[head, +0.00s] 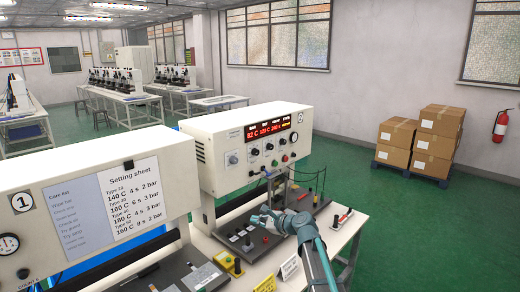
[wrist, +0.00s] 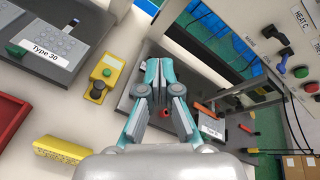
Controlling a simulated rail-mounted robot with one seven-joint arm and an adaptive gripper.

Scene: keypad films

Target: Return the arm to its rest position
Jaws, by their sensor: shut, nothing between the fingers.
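My gripper (head: 258,219) is shut and empty. It hangs over the dark plate of the right-hand machine (head: 218,160), with my arm reaching in from the lower right. In the wrist view the fingers of my gripper (wrist: 163,70) are together above the dark plate (wrist: 150,103), with a red knob (wrist: 164,113) seen just between and below them. I cannot tell the exact height over the plate. No rest position is marked in either view.
A yellow button box (wrist: 103,75) and a keypad labelled Type 30 (wrist: 50,40) lie left of my gripper. A setting sheet (head: 130,194) hangs on the left machine. White cards (head: 290,267) stand at the table's front edge. Boxes (head: 437,121) sit far right.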

